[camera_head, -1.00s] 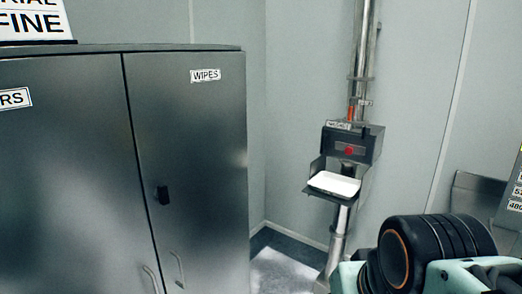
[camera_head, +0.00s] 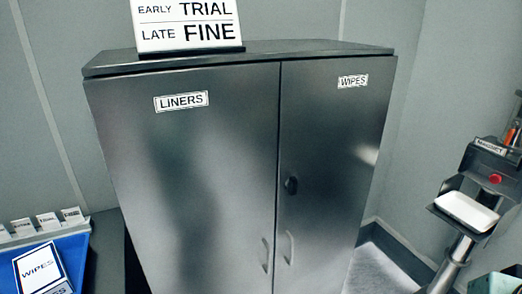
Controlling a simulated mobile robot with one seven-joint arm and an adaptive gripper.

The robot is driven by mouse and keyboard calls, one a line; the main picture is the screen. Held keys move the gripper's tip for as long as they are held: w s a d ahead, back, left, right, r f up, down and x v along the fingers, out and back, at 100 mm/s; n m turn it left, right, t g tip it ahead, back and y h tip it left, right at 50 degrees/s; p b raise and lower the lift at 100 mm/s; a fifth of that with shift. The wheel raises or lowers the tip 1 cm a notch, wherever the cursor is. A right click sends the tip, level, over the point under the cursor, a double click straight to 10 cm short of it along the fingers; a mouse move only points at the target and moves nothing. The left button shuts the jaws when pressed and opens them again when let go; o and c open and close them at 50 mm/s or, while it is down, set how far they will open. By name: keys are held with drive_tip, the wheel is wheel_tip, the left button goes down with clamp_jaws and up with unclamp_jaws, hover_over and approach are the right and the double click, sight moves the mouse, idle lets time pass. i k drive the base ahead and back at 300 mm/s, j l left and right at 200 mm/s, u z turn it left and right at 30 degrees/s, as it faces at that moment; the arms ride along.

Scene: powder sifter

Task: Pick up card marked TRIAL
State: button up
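Several small white cards (camera_head: 47,220) stand in a row on a ledge at the far left. Their print is too small and blurred to tell surely which one is marked TRIAL. A white sign (camera_head: 188,24) on top of the grey metal cabinet reads EARLY TRIAL and LATE FINE; its top edge is cut off by the frame. My gripper is not in view; only a teal bit of my arm shows at the bottom right corner.
The closed cabinet (camera_head: 215,140) labelled LINERS and WIPES fills the middle. A blue tray (camera_head: 75,247) with a WIPES box (camera_head: 37,268) lies below the cards. A MAGNET unit (camera_head: 492,165) with a white tray (camera_head: 466,212) stands at right.

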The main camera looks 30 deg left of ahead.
sight(48, 221)
drive_tip(key=u, duration=2.7)
drive_tip(key=i+l+z, duration=0.1)
drive_tip(key=i, duration=0.4)
drive_tip(key=i+j+z, duration=0.1)
drive_tip(key=i, duration=0.3)
drive_tip(key=i+j, duration=0.15)
drive_tip(key=i, duration=0.2)
drive_tip(key=i+l, duration=0.15)
drive_tip(key=l, duration=0.25)
